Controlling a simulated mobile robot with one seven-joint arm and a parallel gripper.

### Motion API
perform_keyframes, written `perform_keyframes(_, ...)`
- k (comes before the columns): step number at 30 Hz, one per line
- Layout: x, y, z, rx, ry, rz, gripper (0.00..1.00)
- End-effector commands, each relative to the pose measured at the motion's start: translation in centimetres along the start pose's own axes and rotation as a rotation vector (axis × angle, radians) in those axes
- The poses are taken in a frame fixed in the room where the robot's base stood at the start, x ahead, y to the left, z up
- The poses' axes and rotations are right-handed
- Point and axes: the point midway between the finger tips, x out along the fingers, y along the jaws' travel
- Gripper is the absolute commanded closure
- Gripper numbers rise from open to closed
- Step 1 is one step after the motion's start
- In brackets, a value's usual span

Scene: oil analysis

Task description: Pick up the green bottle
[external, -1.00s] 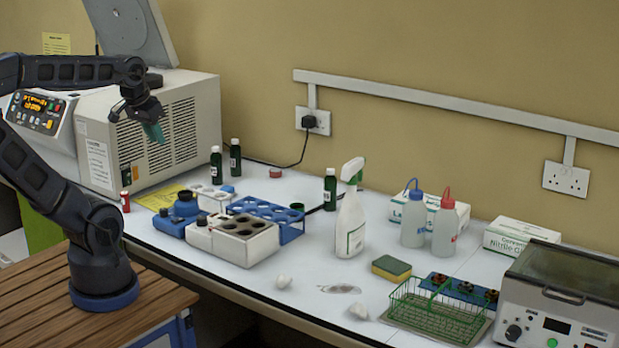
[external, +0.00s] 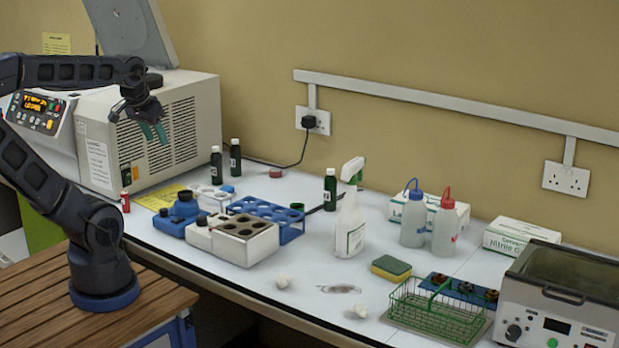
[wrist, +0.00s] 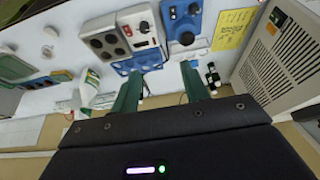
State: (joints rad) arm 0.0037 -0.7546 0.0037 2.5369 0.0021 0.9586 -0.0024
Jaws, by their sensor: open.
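My gripper (external: 156,138) hangs in front of the beige machine's vented side, above and to the left of the pair in the picture. Its green fingers are apart with nothing between them, and they also show in the wrist view (wrist: 160,82). Small dark bottles (wrist: 212,78) appear just right of the right finger there.
The beige machine (external: 196,95) stands close behind my gripper. Blue racks (external: 290,228), a beige block with holes (external: 240,240) and a white spray bottle (external: 350,225) crowd the middle bench. Wash bottles (external: 414,218), a green wire basket (external: 435,310) and a bath (external: 560,322) are to the right.

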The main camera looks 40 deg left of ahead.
Motion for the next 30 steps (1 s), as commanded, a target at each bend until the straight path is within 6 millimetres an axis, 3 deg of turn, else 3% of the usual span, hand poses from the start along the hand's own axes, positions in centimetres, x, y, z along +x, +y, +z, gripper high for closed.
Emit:
perform_keyframes(9,0.0,-0.1,-0.1,-0.001,0.002,-0.002,0.49)
perform_keyframes(13,0.5,-0.7,-1.6,-0.007,0.025,-0.029,0.49)
perform_keyframes(30,7.3,-9.3,-18.6,0.049,0.341,-0.25,0.49)
